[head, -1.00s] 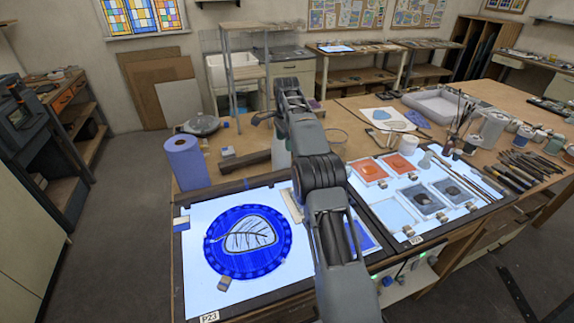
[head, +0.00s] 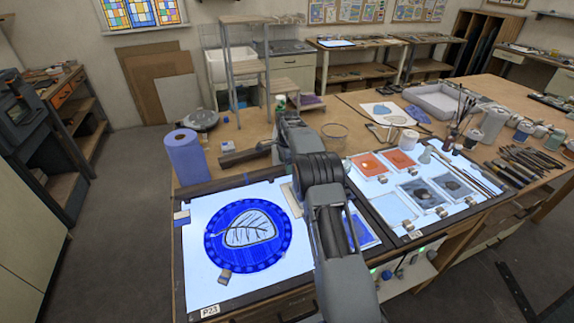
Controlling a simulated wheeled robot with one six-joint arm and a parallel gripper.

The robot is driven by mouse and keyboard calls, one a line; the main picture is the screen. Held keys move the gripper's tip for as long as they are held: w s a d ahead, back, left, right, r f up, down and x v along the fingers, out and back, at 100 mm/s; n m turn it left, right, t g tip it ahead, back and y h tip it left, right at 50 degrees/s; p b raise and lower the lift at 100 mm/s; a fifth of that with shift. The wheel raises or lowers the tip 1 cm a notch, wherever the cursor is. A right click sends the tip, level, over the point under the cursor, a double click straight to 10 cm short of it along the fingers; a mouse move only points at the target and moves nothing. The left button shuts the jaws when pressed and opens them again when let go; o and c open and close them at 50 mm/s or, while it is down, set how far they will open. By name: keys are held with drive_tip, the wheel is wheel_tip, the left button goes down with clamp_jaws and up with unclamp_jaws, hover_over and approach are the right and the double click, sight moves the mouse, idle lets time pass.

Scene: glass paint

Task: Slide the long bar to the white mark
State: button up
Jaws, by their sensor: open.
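A long dark bar (head: 243,157) lies on the brown worktop behind the light table, left of my arm. It lies slanted, and its right end meets the outline of my arm. My gripper (head: 279,150) is at the far end of my arm, near that right end. My arm hides most of it, including its fingertips, and I cannot tell whether it touches the bar. It is open. I cannot pick out the white mark with certainty.
A blue paper roll (head: 184,157) stands left of the bar. A small grey block (head: 227,147) sits behind the bar. The lit table (head: 200,260) carries a round blue glass piece (head: 248,236). A clear bowl (head: 334,135) and glass panels lie right of my arm.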

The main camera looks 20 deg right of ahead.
drive_tip(key=shift+f, duration=0.6)
clamp_jaws()
drive_tip(key=shift+s+f+b, duration=0.15)
drive_tip(key=shift+s+b, duration=0.3)
drive_tip(key=shift+b, duration=0.3)
drive_tip(key=shift+s+b, duration=0.8)
drive_tip(key=shift+s, duration=0.6)
drive_tip(key=shift+r, duration=0.2)
unclamp_jaws()
drive_tip(key=shift+r, duration=0.1)
